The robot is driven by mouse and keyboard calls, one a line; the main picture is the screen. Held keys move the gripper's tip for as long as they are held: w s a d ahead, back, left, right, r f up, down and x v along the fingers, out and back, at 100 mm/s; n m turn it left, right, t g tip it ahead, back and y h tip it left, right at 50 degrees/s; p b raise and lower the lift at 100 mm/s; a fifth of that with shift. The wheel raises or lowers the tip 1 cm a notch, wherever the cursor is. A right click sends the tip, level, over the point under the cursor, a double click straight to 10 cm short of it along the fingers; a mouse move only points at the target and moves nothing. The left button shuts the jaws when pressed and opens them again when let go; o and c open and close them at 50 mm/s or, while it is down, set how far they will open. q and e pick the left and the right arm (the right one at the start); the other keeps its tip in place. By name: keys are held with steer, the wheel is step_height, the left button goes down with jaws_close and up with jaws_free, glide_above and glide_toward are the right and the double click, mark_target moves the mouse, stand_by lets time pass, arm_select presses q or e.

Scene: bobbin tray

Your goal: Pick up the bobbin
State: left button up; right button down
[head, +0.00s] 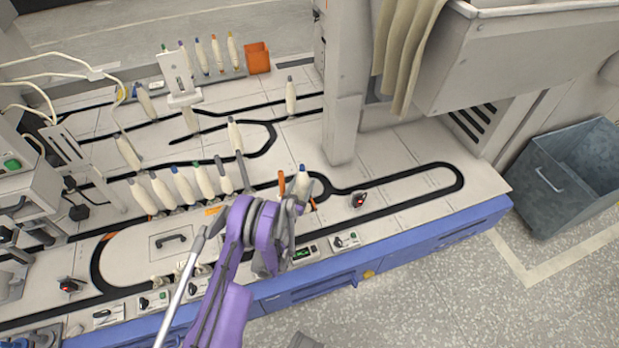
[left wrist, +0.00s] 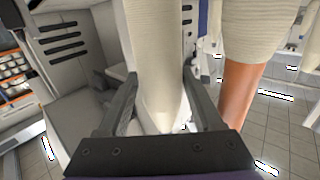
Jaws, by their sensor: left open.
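My left gripper (head: 291,204), on the purple arm, is at the front of the bobbin tray's worktop in the head view. It is beside a cream bobbin with a blue tip (head: 303,180). In the left wrist view the two dark fingers of this gripper (left wrist: 159,86) are open, one on each side of a cream bobbin (left wrist: 158,45). I cannot tell whether they touch it. A second cream bobbin (left wrist: 258,35) with an orange-brown end stands close to the right finger. My right gripper is not in view.
A row of cream bobbins (head: 183,186) stands left of the gripper on the white worktop (head: 395,150). A grey post (head: 343,110) rises behind it. A small black and red device (head: 359,200) sits to the right. A grey bin (head: 575,175) stands on the floor.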

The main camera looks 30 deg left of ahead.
arm_select(q)
steer(key=shift+w+a, duration=0.1)
steer(key=shift+w, duration=0.15)
steer(key=shift+s+r, duration=0.15)
steer(key=shift+c, duration=1.2)
jaws_close()
